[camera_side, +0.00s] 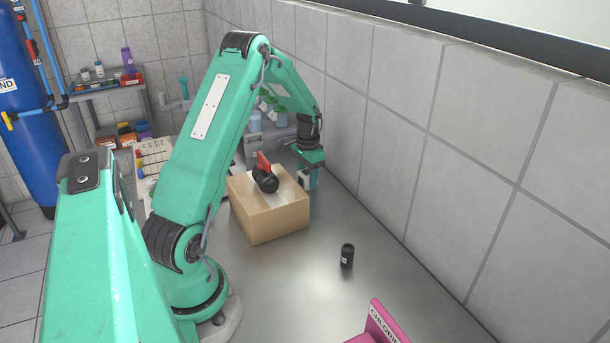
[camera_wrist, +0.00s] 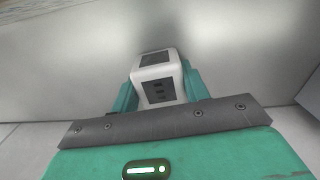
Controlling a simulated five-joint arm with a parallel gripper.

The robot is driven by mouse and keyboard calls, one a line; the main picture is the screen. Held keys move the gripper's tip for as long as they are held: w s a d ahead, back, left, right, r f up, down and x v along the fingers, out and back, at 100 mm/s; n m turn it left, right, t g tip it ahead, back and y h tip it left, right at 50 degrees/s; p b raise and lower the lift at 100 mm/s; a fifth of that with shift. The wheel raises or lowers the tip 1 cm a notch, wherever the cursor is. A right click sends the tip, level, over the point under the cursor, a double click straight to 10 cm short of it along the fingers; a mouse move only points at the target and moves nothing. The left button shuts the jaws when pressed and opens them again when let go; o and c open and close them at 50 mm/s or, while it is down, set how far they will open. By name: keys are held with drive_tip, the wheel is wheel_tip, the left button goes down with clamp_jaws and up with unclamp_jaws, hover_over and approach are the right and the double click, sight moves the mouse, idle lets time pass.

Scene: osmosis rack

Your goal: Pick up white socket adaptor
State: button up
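The white socket adaptor (camera_wrist: 158,74) is a small white block with dark panels on its faces. In the wrist view it sits between the two teal fingers of my gripper (camera_wrist: 159,84), with no clear gap on either side. In the side view my gripper (camera_side: 308,177) points down beside the cardboard box, near the wall. The adaptor (camera_side: 304,180) shows as a small white patch at the fingers, partly hidden by them. I cannot tell whether its underside touches the table.
A cardboard box (camera_side: 268,220) with a black and red valve (camera_side: 265,178) on top stands close left of my gripper. A small black cylinder (camera_side: 347,256) stands on the grey table (camera_side: 290,290). A pink holder (camera_side: 380,325) is at the front. The tiled wall (camera_side: 400,130) runs along the right.

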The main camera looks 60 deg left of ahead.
sight(308, 172)
drive_tip(key=shift+r, duration=0.1)
drive_tip(key=shift+c, duration=0.3)
drive_tip(key=shift+r, duration=0.75)
wheel_tip(308, 172, up, 2)
drive_tip(key=shift+r, duration=0.2)
drive_tip(key=w+d+r, duration=0.1)
drive_tip(key=d+r, duration=0.6)
drive_tip(key=d, duration=0.4)
drive_tip(key=shift+w+d, duration=0.2)
drive_tip(key=shift+d, duration=0.1)
drive_tip(key=shift+d, duration=0.1)
